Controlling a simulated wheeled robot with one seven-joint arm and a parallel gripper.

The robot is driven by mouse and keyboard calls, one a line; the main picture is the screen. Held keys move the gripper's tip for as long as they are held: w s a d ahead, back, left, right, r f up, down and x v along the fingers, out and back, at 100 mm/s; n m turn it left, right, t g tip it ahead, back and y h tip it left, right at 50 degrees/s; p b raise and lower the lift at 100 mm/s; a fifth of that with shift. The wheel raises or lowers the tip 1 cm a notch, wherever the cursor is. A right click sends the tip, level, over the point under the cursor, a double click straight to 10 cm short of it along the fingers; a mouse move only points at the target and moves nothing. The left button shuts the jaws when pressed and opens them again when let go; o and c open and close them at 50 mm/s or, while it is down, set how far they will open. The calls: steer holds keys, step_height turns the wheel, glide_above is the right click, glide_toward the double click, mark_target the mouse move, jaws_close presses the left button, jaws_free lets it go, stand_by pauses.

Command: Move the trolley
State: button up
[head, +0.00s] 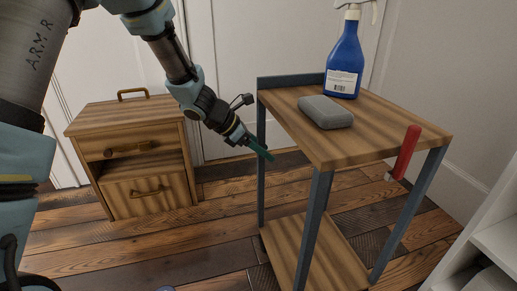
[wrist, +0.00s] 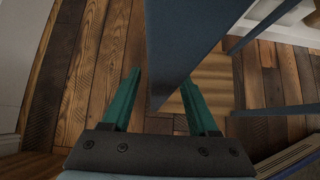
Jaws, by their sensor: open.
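The trolley (head: 400,122) has a wood-grained top, a lower shelf and blue-grey metal legs. It stands right of centre in the head view. My gripper (head: 262,153) is open, its green fingers beside the trolley's left leg, below the top. In the wrist view, a blue-grey part of the trolley (wrist: 180,40) passes between the two fingers (wrist: 160,80); I cannot tell whether they touch it. A blue spray bottle (head: 343,65) and a grey rounded block (head: 326,112) rest on the top. A red handle-like piece (head: 407,152) is at the front right edge.
A wooden cabinet (head: 128,125) with a drawer and door stands at the left against white panelling. A white shelf unit (head: 497,240) is at the lower right. Plank floor (head: 225,215) is clear between cabinet and trolley.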

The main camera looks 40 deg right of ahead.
jaws_close()
stand_by(0.5)
stand_by(0.9)
